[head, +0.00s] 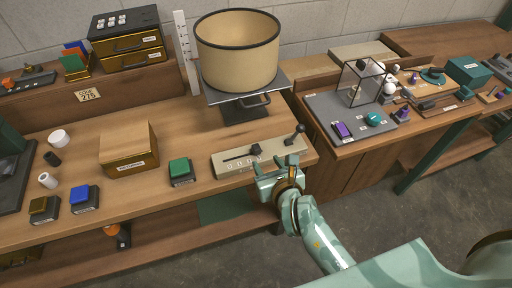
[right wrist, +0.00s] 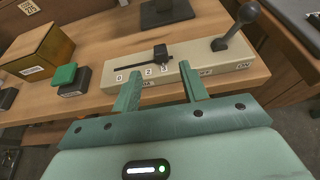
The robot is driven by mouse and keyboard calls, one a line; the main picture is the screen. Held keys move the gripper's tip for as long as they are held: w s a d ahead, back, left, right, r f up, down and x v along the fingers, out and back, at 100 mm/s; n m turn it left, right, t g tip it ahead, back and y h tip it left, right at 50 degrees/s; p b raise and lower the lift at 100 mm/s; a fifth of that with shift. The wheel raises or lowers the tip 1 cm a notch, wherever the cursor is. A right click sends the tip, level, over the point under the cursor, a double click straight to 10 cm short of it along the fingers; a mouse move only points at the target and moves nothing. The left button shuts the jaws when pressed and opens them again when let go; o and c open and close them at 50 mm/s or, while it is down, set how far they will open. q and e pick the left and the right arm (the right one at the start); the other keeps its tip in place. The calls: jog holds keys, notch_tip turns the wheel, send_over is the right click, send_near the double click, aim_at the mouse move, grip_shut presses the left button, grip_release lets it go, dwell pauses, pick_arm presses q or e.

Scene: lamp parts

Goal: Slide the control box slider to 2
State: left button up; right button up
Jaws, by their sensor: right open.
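The control box (head: 233,168) is a long cream box at the front right of the wooden bench. A black slider knob (head: 254,149) sits in a dark slot on its top; it also shows in the right wrist view (right wrist: 161,52). Small number labels run along the slot, and the knob is at the slot's right part, near the rightmost labels. A black lever (right wrist: 234,28) stands at the box's right end. My right gripper (head: 276,168) is open and empty at the box's front edge. In the right wrist view its fingers (right wrist: 159,76) point toward the knob, apart from it. My left gripper is not in view.
A large cream pot (head: 238,55) stands on a dark stand behind the box. A green button (head: 180,169) and a wooden box (head: 129,148) are to the left. A grey panel (head: 322,108) with a glass case is on the right bench, across a gap.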

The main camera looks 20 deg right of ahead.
aim_at(257, 149)
jog(key=b+x, duration=0.2)
jog(key=x, duration=0.8)
jog(key=shift+w+f, duration=0.2)
grip_shut()
